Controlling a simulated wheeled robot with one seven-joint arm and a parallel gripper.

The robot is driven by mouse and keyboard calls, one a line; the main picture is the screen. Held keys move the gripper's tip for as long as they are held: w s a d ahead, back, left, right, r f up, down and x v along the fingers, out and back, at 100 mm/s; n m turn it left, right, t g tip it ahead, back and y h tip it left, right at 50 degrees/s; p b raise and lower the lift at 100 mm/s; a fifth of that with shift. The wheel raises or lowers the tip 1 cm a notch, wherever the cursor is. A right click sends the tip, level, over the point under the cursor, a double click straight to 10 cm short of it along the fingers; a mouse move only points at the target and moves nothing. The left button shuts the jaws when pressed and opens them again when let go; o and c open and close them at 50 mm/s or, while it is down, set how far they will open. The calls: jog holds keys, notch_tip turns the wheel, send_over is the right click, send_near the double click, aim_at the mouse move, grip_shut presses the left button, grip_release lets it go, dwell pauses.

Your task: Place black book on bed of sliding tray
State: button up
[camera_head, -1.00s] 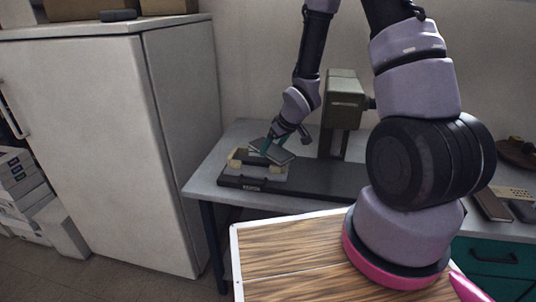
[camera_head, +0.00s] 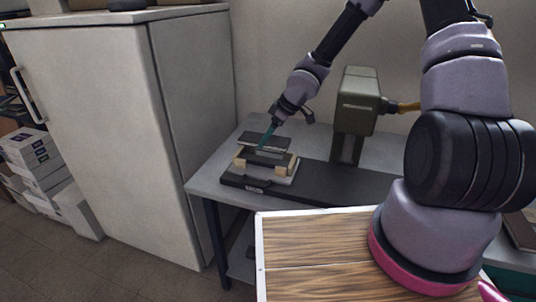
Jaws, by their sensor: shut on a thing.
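The black book (camera_head: 255,138) is a thin dark slab at the far side of the sliding tray. The book looks roughly level, over or just behind the tray's far edge. I cannot tell whether it touches the bed.
The dark base runs right along the grey table (camera_head: 206,180) to an upright olive machine head (camera_head: 357,100). A tall white cabinet (camera_head: 120,130) stands close on the left. A wood-topped surface (camera_head: 315,245) is in front. The table's left front corner is clear.

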aim_at(276, 141)
jog(key=shift+f, duration=3.25)
jog(key=shift+f, duration=0.15)
jog(key=o, duration=1.4)
jog(key=shift+v, duration=3.9)
